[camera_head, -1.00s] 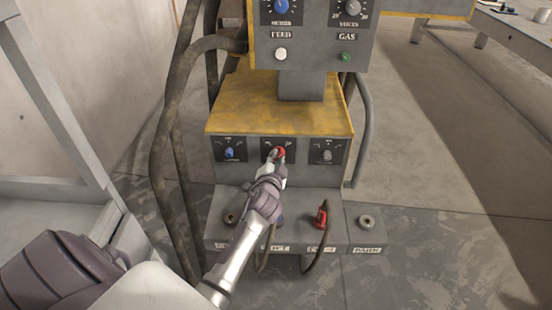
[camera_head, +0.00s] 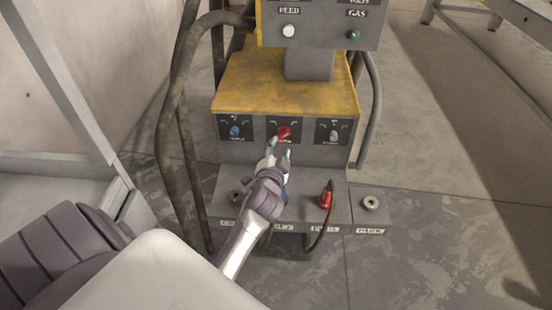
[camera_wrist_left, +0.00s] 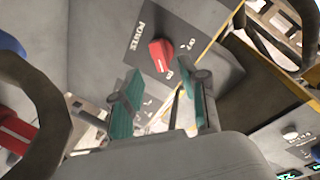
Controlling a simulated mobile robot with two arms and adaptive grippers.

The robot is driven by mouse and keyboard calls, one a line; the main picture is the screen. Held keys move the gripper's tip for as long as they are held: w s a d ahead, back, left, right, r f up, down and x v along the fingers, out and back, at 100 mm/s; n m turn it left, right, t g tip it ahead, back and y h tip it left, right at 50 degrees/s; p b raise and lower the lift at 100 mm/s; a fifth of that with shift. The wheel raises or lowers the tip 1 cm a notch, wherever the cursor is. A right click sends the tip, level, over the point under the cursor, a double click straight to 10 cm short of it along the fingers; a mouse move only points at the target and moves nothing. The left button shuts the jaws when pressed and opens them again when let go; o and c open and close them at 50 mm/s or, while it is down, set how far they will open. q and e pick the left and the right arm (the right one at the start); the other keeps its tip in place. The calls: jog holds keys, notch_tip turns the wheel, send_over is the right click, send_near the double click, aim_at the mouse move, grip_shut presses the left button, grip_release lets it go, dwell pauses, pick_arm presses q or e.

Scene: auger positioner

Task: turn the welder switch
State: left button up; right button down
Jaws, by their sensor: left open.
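The welder switch is a red knob (camera_head: 284,132) in the middle of the machine's lower front panel. In the left wrist view the red knob (camera_wrist_left: 161,55) sits beside the word POWER, with small marks around it. My left gripper (camera_head: 279,149) is just below and in front of it, open and empty. In the left wrist view the green-padded fingers of my left gripper (camera_wrist_left: 166,98) are spread, with the knob beyond them and apart from them. My right gripper does not show.
A blue knob (camera_head: 235,131) and a grey knob (camera_head: 334,135) flank the switch. A red plug (camera_head: 325,200) with a cable stands on the ledge below, near a park socket (camera_head: 370,203). Thick hoses (camera_head: 166,120) hang at the left.

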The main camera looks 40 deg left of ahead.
pick_arm(q)
jog(key=v, duration=0.5)
jog(key=shift+s+d+r, duration=0.1)
jog(key=shift+s+d, duration=0.1)
jog(key=shift+s, duration=0.05)
